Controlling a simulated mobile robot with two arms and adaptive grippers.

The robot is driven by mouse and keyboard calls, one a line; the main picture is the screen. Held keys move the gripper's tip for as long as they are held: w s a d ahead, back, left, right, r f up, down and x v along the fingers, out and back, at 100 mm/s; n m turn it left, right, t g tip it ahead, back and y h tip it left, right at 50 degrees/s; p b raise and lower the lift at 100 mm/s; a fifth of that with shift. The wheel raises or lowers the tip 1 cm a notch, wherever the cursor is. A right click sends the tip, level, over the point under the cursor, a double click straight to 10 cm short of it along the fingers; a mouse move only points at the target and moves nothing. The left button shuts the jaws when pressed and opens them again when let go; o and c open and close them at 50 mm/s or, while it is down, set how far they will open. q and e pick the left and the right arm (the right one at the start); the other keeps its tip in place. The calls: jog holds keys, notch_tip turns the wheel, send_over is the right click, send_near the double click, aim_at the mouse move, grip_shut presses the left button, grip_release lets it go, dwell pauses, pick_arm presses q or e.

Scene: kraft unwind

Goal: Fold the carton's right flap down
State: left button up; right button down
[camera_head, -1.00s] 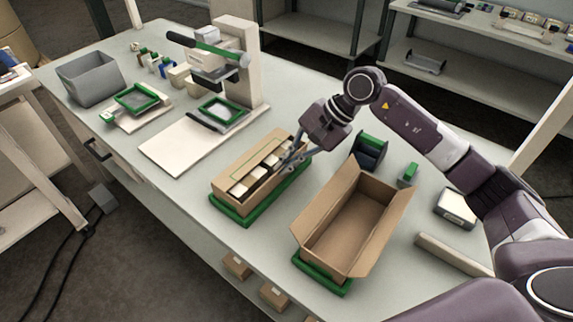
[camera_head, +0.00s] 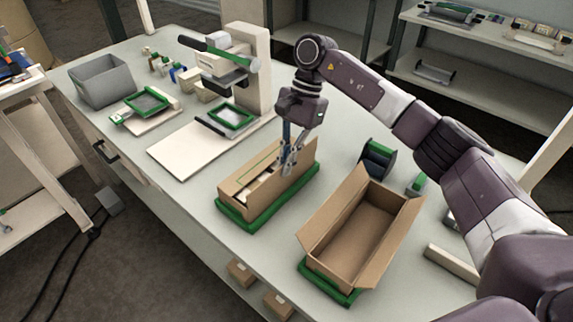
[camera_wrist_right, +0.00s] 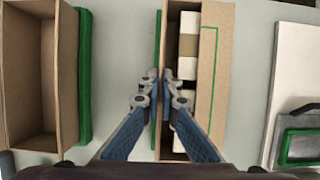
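The brown carton (camera_head: 262,192) stands on a green-edged base (camera_head: 238,222) near the middle of the table, with pale items inside. In the right wrist view the carton (camera_wrist_right: 213,80) has a flap with a green line lying over part of its opening, the side away from my gripper. My right gripper (camera_head: 288,160) points down at the carton's right edge. In the wrist view its fingertips (camera_wrist_right: 161,88) are close together, one on each side of that edge. Whether they pinch the flap there is not clear. My left gripper is out of view.
An open empty box (camera_head: 352,235) stands on another green base to the right. A dark green-sided holder (camera_head: 376,157) is behind it. A press-like stand (camera_head: 250,70) and white board (camera_head: 180,150) are to the left, with a grey bin (camera_head: 102,86) beyond.

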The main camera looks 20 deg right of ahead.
dwell(0.3)
jog(key=c, duration=2.2)
grip_release()
jog(key=shift+r, duration=0.15)
jog(key=v, duration=1.1)
jog(key=shift+r, duration=0.35)
jog(key=shift+w+d, duration=0.1)
